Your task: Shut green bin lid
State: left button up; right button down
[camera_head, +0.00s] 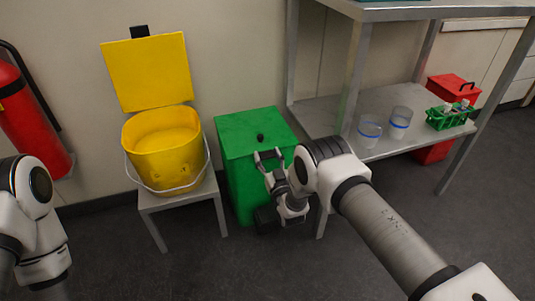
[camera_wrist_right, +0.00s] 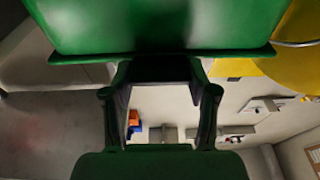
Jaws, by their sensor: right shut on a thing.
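The green bin (camera_head: 243,185) stands on the floor between the yellow bucket and the metal shelf. Its green lid (camera_head: 238,128) lies across the top with a small black knob; I cannot tell if a gap is left under it. My right gripper (camera_head: 268,155) is at the front right edge of the lid, shut on it. In the right wrist view, the green lid (camera_wrist_right: 160,22) fills the top, and the fingers of my right gripper (camera_wrist_right: 160,85) reach its rim. The exact grip is dark. My left arm shows at the left edge, but its gripper is out of view.
A yellow bucket (camera_head: 165,160) with its lid upright stands on a small stool (camera_head: 180,199) left of the bin. A metal shelf (camera_head: 322,118) at the right holds two clear beakers and a green rack (camera_head: 447,118). A red extinguisher (camera_head: 30,125) hangs at left.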

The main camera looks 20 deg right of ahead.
jog(key=shift+s+f, duration=0.25)
jog(key=shift+f, duration=0.4)
jog(key=c, duration=0.7)
grip_release()
jog(key=o, duration=0.4)
jog(key=shift+w+f, duration=0.15)
jog(key=shift+r, duration=0.25)
jog(key=v, duration=1.2)
